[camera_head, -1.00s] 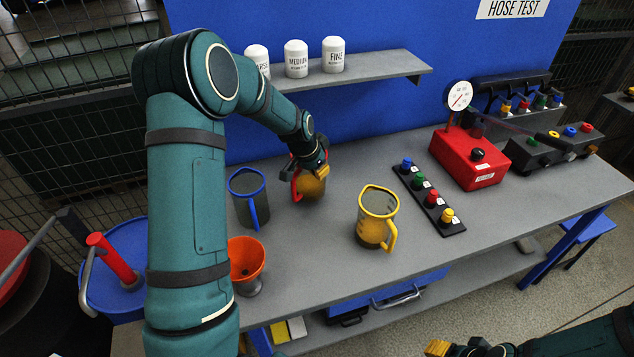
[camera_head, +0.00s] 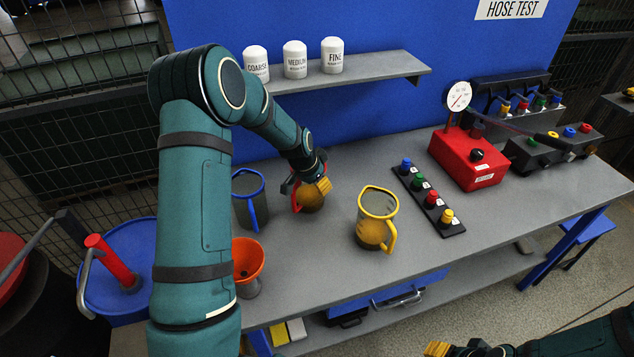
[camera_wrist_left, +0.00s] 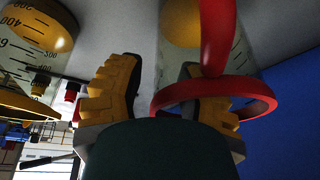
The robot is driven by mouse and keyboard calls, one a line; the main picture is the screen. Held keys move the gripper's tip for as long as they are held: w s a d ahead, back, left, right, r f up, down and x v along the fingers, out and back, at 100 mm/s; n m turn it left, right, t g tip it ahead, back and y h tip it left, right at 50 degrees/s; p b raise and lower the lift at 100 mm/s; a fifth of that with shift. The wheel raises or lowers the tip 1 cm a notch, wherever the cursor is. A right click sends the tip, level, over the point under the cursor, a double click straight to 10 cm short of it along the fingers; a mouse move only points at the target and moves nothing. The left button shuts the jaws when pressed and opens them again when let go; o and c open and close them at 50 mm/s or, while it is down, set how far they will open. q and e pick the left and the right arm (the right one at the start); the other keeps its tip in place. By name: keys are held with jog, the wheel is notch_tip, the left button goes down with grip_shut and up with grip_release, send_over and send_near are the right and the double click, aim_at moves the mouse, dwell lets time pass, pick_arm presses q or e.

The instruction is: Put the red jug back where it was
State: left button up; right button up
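The red jug (camera_head: 309,198) stands on the bench beside the blue jug (camera_head: 249,205), its lower body amber and its upper part mostly hidden by my left gripper. My left gripper (camera_head: 319,187) is at its top. In the left wrist view the two yellow fingers (camera_wrist_left: 158,72) are apart, with a clear gap between them. The red rim and handle (camera_wrist_left: 262,100) cross the right-hand finger there; whether they touch it I cannot tell. My right gripper (camera_head: 458,348) is low at the bottom edge, partly cut off, away from the bench.
A yellow jug (camera_head: 375,219) stands right of the red jug. A shelf (camera_head: 385,68) with white canisters hangs behind. A button strip (camera_head: 428,199) and red gauge box (camera_head: 468,158) lie to the right.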

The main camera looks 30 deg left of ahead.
pick_arm(q)
jog(key=d+v, duration=0.1)
jog(key=v, duration=1.1)
jog(key=shift+a+r+p, duration=0.15)
jog(key=shift+a+p, duration=0.15)
jog(key=shift+a, duration=0.15)
